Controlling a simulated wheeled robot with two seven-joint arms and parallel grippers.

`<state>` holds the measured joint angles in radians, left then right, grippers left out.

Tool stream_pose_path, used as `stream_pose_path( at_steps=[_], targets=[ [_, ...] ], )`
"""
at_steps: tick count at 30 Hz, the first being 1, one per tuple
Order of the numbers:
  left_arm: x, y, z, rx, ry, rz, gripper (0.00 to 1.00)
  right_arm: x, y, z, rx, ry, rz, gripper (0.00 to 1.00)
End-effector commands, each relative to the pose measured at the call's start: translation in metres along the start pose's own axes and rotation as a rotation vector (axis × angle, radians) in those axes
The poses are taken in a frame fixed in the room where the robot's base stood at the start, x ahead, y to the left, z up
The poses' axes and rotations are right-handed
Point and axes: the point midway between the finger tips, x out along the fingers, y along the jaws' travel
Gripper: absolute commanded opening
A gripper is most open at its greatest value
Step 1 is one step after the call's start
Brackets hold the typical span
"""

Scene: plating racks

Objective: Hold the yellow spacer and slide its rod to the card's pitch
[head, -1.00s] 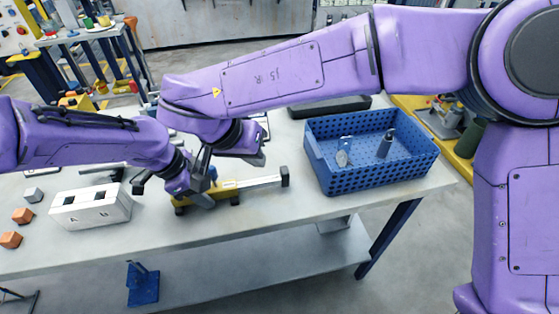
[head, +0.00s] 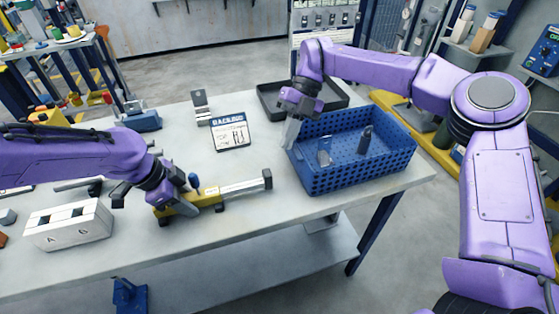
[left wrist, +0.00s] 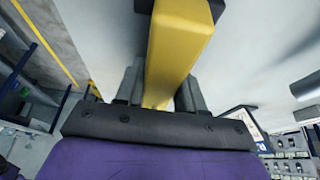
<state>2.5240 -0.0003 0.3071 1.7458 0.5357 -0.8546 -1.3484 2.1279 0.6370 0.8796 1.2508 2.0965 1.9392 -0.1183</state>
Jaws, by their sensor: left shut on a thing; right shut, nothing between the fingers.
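The yellow spacer (head: 208,198) lies on the table in the head view, with a silver rod (head: 242,187) reaching out to the right and ending in a dark end block (head: 267,179). A blue knob (head: 193,181) stands up from its body. My left gripper (head: 180,207) is shut on the yellow body, which also shows between its fingers in the left wrist view (left wrist: 172,60). My right gripper (head: 291,132) is shut and empty, by the left rim of the blue crate.
The blue perforated crate (head: 325,184) holds a few small parts. A dark tray (head: 268,101) lies behind it. A white block with slots marked A and B (head: 68,232) sits at the left. The table front right of the white block is clear.

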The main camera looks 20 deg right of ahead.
Motion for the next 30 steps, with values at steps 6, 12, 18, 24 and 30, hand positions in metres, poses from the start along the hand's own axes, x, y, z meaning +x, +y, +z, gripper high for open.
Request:
stream_pose_path(
  at_steps=[6, 12, 18, 24, 30],
  targets=[
    [0.0, 0.0, 0.0, 0.0, -0.001, 0.0, 0.0, 0.043, 0.0, -0.001, -0.003, 0.001, -0.001, 0.0],
    [0.0, 0.0, 0.0, 0.0, 0.0, 0.0, 0.0, 0.062, 0.0, 0.0, -0.003, 0.0, -0.002, 0.0],
    [0.0, 0.0, 0.0, 0.0, 0.0, 0.0, 0.0, 0.064, 0.0, 0.0, -0.003, -0.001, -0.002, 0.0],
    [0.0, 0.0, 0.0, 0.0, 0.0, 0.0, 0.0, 0.066, 0.003, 0.0, -0.004, -0.001, -0.003, 0.0],
    [0.0, 0.0, 0.0, 0.0, 0.0, 0.0, 0.0, 0.07, 0.012, 0.0, -0.004, -0.001, -0.002, 0.0]
  ],
)
